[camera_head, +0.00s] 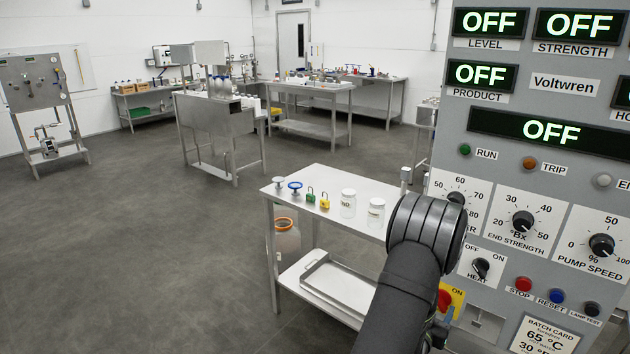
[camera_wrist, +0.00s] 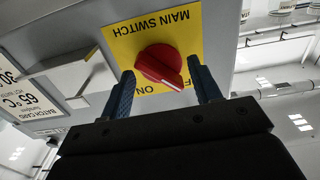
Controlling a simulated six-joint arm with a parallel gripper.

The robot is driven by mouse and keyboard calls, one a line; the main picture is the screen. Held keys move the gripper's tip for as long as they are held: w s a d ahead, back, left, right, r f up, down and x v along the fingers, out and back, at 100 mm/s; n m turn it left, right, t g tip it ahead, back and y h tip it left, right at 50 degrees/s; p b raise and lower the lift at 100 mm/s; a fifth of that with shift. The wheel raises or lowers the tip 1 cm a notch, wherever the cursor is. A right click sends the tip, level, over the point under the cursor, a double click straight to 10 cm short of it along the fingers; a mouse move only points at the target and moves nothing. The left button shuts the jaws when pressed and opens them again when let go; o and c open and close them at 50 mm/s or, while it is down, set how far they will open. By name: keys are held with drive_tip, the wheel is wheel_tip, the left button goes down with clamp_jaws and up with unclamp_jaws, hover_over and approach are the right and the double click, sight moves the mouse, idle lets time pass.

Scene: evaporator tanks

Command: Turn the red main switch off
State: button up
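The red main switch knob (camera_wrist: 160,64) sits on a yellow plate (camera_wrist: 120,38) lettered MAIN SWITCH, seen upside down in the wrist view. The knob's white mark points toward the lower right, to the partly hidden OFF lettering; ON is beside it. My gripper (camera_wrist: 161,74) is open, with one dark finger on each side of the knob. Whether either finger touches it I cannot tell. In the head view the red knob (camera_head: 444,301) and yellow plate (camera_head: 458,298) show beside my arm, which hides most of the gripper.
The grey control panel (camera_head: 470,215) has dials, a heat switch (camera_head: 481,268) and several buttons. All visible displays (camera_head: 550,131) read OFF. A steel table (camera_head: 330,222) with jars and padlocks stands left of my arm. The floor further left is open.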

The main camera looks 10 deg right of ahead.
drive_tip(key=o, duration=0.4)
drive_tip(key=s+a+m, duration=1)
drive_tip(key=s+a, duration=0.1)
drive_tip(key=x, duration=1.6)
drive_tip(key=shift+w+d+r, duration=0.2)
drive_tip(key=shift+w+d, duration=0.05)
drive_tip(key=shift+d, duration=0.1)
